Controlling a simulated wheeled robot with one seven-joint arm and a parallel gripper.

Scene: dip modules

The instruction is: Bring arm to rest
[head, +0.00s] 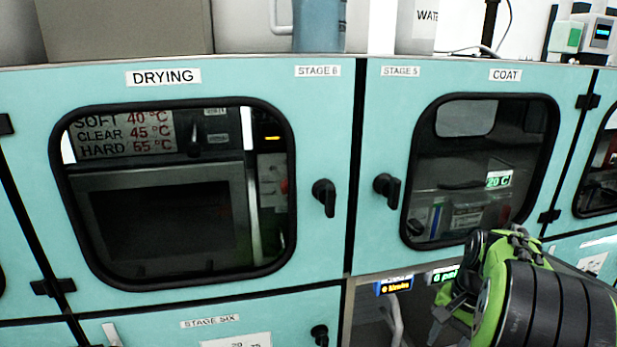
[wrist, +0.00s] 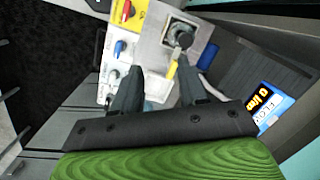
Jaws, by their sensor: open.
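My gripper shows in the wrist view (wrist: 158,82) with its two dark fingers spread apart and nothing seen between them. Beyond the fingers is a pale panel (wrist: 155,50) with switches and a round dark knob (wrist: 183,35). I cannot tell whether the fingers touch the panel. In the head view my green and black arm is at the lower right, in front of the lower part of the COAT door (head: 392,120). The fingertips are hard to make out there.
The DRYING door (head: 330,120) and the COAT door are shut, each with a black handle (head: 324,197). Small lit displays (head: 394,285) sit below, left of my arm. A blue jug (head: 319,25) stands on top. Space in front of the DRYING door looks clear.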

